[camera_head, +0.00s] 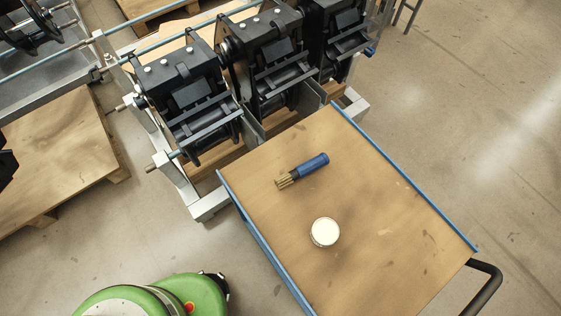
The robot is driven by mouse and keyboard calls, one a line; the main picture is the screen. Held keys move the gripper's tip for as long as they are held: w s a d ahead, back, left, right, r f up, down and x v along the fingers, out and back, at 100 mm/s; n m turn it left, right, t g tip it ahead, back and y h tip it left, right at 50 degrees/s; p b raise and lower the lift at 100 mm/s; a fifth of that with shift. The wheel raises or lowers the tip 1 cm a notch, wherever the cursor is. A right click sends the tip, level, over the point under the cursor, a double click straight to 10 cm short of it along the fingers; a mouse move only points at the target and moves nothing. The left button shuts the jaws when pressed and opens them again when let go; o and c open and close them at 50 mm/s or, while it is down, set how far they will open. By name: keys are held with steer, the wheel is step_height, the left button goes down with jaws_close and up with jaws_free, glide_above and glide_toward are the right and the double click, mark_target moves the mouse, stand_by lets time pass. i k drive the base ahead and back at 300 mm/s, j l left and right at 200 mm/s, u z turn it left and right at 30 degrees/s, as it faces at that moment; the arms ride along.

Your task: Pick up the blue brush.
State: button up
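The blue brush (303,170) lies on its side on the wooden top of a cart (375,262). Its blue handle points up and to the right, and its tan bristles point down and to the left. Nothing touches or covers it. My gripper is not clearly visible in this view. A small dark shape (6,166) is cut off by the left edge, and I cannot tell what it is.
A round white-topped container (325,232) stands on the cart below the brush. The cart has blue side rails and a black handle (487,288). Black quick couplers (190,100) stand on a metal frame behind it. A wooden pallet (60,160) lies at left. Floor at right is clear.

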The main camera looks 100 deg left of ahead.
mark_target(282, 181)
steer(key=u, duration=0.4)
steer(key=k+u, duration=0.15)
steer(key=u, duration=0.3)
steer(key=j+u, duration=0.1)
steer(key=u, duration=0.3)
steer(key=l+u, duration=0.3)
steer(key=k+l+u, duration=0.1)
steer(key=l+u, duration=0.25)
